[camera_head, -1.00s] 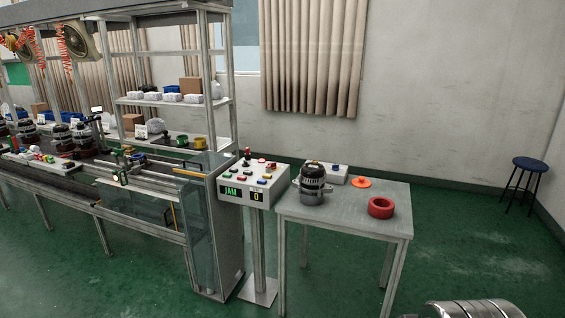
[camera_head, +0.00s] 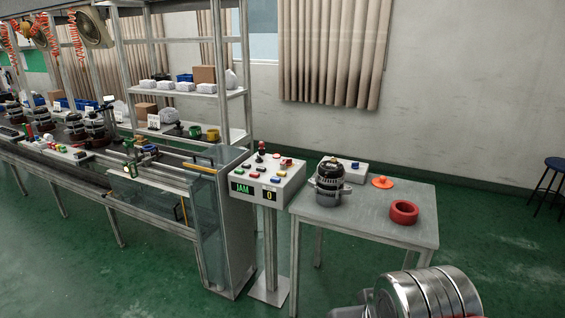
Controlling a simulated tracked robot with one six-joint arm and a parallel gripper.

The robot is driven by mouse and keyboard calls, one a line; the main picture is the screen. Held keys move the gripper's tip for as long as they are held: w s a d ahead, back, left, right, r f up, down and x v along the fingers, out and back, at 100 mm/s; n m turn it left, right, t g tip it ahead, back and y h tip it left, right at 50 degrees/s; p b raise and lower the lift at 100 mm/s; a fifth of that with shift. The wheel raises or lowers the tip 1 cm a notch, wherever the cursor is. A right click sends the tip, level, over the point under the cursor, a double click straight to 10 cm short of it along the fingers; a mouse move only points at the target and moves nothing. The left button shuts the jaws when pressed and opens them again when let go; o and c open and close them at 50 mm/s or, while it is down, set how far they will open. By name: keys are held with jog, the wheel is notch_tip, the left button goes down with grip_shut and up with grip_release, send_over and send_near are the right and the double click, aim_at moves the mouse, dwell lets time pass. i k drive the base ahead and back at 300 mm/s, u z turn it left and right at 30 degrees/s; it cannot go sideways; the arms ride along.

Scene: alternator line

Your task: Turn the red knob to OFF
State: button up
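A white control box (camera_head: 268,192) stands on a post between the conveyor line and the grey table. Its front display (camera_head: 254,191) reads "JAM" in green and "0" in yellow. Its sloped top carries several small coloured controls. A red control (camera_head: 286,161) sits near the top's back right, and a red-topped stalk (camera_head: 262,146) stands at the back. They are too small to tell which is the knob or how it is set. A metallic part of my arm shows at bottom right, well apart from the box. My gripper is not in view.
The grey table (camera_head: 365,222) right of the box holds an alternator (camera_head: 329,183), a small white box with a blue button (camera_head: 352,171), an orange disc (camera_head: 382,182) and a red ring (camera_head: 404,212). The glass-sided conveyor end (camera_head: 226,205) borders the box's left. Green floor is clear in front.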

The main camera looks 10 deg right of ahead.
aim_at(288, 161)
jog(key=z, duration=0.25)
jog(key=i, duration=1.45)
jog(key=u, duration=0.3)
jog(key=i, duration=1)
jog(key=u, duration=0.45)
